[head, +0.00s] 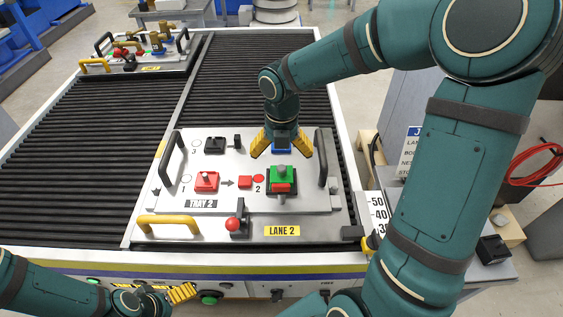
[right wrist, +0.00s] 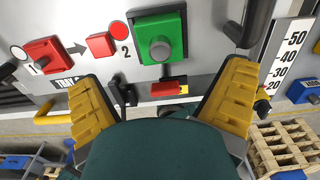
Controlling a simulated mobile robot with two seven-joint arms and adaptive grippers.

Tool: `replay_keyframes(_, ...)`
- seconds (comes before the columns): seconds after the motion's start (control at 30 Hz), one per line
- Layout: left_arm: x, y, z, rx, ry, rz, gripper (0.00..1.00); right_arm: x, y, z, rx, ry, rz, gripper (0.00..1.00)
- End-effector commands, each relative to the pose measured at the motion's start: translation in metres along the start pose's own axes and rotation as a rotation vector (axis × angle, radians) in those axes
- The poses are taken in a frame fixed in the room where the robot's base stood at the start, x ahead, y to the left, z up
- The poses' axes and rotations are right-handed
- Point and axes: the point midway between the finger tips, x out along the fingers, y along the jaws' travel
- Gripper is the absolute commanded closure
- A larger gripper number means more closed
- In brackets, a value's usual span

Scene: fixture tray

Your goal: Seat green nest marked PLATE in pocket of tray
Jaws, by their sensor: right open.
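The green nest (head: 286,172) has a grey round knob and sits at the black-edged pocket marked 2 on the tray (head: 225,155). The green nest also shows in the right wrist view (right wrist: 174,23), with a dark edge on its left side. I cannot tell whether it is fully down, and its marking is not readable. A red piece (head: 281,187) shows at its near side. My right gripper (head: 281,148) is open above the tray, just beyond the green nest, its yellow fingers apart. My left gripper (head: 183,293) is low at the front edge; its jaw state is unclear.
A red nest (head: 206,181) with a knob sits at mark 1. A black piece (head: 214,145) is by mark 3, and something blue (head: 281,150) lies below my right gripper. A red-ball lever (head: 233,224) and black handles (head: 172,160) rise from the tray. Another loaded tray (head: 140,62) stands far left.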

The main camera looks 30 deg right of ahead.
Motion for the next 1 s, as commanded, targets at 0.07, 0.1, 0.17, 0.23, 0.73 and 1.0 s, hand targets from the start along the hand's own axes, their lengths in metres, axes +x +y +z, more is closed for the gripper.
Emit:
replay_keyframes(0.07, -0.005, 0.002, -0.002, -0.001, 0.004, 0.0, 0.05, -0.015, 0.0, 0.0, 0.001, -0.002, 0.001, 0.03)
replay_keyframes(0.1, -0.005, 0.002, -0.002, -0.001, 0.005, 0.0, 0.05, -0.02, 0.0, 0.0, 0.0, -0.002, 0.001, 0.03)
replay_keyframes(0.17, -0.007, 0.003, -0.003, -0.002, 0.006, -0.001, 0.05, -0.026, 0.0, 0.0, 0.0, -0.001, 0.0, 0.03)
replay_keyframes(0.23, -0.007, 0.003, -0.004, -0.002, 0.008, -0.001, 0.05, -0.031, 0.0, 0.0, 0.0, -0.001, 0.001, 0.03)
replay_keyframes(0.73, -0.007, 0.003, -0.004, -0.003, 0.009, -0.001, 0.05, -0.034, 0.0, 0.0, 0.0, 0.001, 0.0, 0.03)
replay_keyframes(1.0, -0.008, 0.003, -0.004, -0.003, 0.009, -0.001, 0.05, -0.034, 0.0, 0.0, 0.0, 0.001, 0.0, 0.03)
